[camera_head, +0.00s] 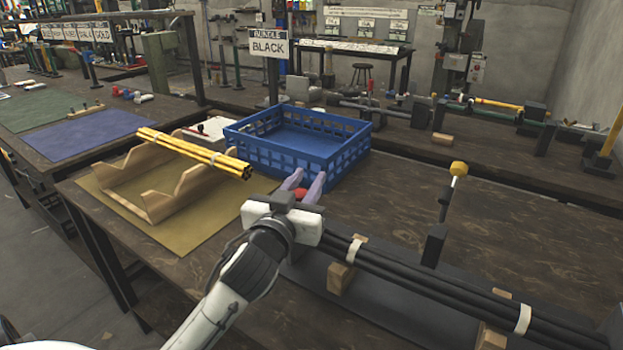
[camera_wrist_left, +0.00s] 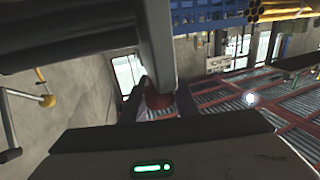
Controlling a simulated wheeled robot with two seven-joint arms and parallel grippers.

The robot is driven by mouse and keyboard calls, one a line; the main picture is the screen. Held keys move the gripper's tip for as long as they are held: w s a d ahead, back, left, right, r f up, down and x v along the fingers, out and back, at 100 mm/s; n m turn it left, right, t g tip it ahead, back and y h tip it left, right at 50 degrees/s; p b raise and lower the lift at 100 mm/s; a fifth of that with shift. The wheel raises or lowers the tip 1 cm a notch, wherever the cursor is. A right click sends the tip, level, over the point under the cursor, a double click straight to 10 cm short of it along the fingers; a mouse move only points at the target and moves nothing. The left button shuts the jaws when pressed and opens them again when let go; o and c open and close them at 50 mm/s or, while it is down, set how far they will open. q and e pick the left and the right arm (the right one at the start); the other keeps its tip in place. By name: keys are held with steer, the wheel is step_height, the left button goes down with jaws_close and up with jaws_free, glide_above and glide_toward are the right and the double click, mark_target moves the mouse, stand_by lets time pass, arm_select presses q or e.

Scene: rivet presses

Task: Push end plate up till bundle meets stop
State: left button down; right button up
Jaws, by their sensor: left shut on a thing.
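A bundle of black rods (camera_head: 430,278) lies in a cradle on wooden blocks, bound with pale ties, and runs from my left gripper toward the lower right. My left gripper (camera_head: 303,188) is at the bundle's left end, its fingers shut on a small red knob (camera_head: 301,194). The knob also shows in the left wrist view (camera_wrist_left: 186,103), below a grey bar. The end plate is mostly hidden behind my gripper and wrist, so its contact with the rods cannot be told. A dark block (camera_head: 613,326) stands at the bundle's far right end, cut by the frame edge. My right gripper is not in view.
A blue crate (camera_head: 345,152) stands behind my gripper, close to it. A yellow rod bundle (camera_head: 195,151) rests on a wooden cradle (camera_head: 150,205) at left. A lever with a yellow knob (camera_head: 458,169) rises behind the black bundle.

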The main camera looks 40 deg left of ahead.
arm_select(q)
steer(key=shift+a, duration=0.1)
steer(key=c, duration=1.6)
jaws_free()
steer(key=shift+o, duration=1.1)
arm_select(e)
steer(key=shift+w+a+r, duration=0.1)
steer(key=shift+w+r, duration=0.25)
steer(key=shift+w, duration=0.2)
arm_select(q)
steer(key=p+v, duration=0.1)
steer(key=v, duration=0.9)
steer(key=shift+s, duration=0.2)
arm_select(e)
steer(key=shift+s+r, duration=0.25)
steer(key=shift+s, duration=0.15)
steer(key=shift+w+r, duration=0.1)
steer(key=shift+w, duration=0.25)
